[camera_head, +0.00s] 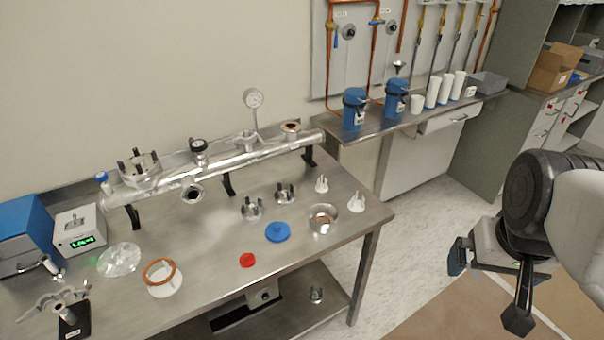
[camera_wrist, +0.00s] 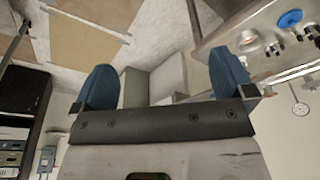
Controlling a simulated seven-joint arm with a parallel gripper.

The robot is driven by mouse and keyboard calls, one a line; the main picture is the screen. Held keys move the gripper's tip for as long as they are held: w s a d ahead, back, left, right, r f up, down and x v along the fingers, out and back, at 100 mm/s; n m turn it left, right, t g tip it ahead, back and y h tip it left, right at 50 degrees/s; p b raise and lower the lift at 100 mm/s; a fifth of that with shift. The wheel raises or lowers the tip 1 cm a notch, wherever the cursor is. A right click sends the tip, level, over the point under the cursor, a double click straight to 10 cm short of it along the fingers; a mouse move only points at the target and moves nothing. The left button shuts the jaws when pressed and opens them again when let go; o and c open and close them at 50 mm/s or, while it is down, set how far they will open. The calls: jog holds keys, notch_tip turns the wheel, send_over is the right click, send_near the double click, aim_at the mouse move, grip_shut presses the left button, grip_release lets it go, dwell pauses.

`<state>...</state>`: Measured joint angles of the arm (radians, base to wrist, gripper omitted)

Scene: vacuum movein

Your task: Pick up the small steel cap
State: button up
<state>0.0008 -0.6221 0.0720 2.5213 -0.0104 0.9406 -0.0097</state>
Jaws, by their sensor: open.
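Several small steel pieces stand on the steel bench (camera_head: 215,265) in the head view. Two are steel pieces with dark upright prongs, one at left (camera_head: 252,209) and one at right (camera_head: 285,193). A round, shiny, open steel cup (camera_head: 323,219) stands near the bench's right end. I cannot tell for sure which is the small steel cap. My gripper (camera_head: 488,287) is off the bench to the right, open and empty. In the wrist view, its two blue-padded fingers (camera_wrist: 165,85) are wide apart, with nothing between them.
A blue lid (camera_head: 278,232), a red cap (camera_head: 247,260) and white pronged pieces (camera_head: 356,202) stand near the steel pieces. A long steel manifold (camera_head: 235,163) runs behind them. Open floor (camera_head: 400,240) lies between bench and gripper.

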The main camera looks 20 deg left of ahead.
jog(key=w+a+n, duration=0.3)
jog(key=w+n, duration=0.1)
jog(key=w, duration=0.3)
jog(key=w+a+n, duration=0.4)
jog(key=w, duration=0.2)
jog(key=n+g, duration=0.3)
jog(key=n, duration=1.9)
send_over(284, 192)
jog(key=f, duration=2.1)
jog(key=shift+s+d, duration=0.1)
jog(key=shift+d, duration=0.2)
jog(key=shift+a+f+n, duration=0.25)
jog(key=shift+a+n, duration=0.05)
jog(key=shift+a, duration=0.1)
jog(key=shift+f, duration=1.3)
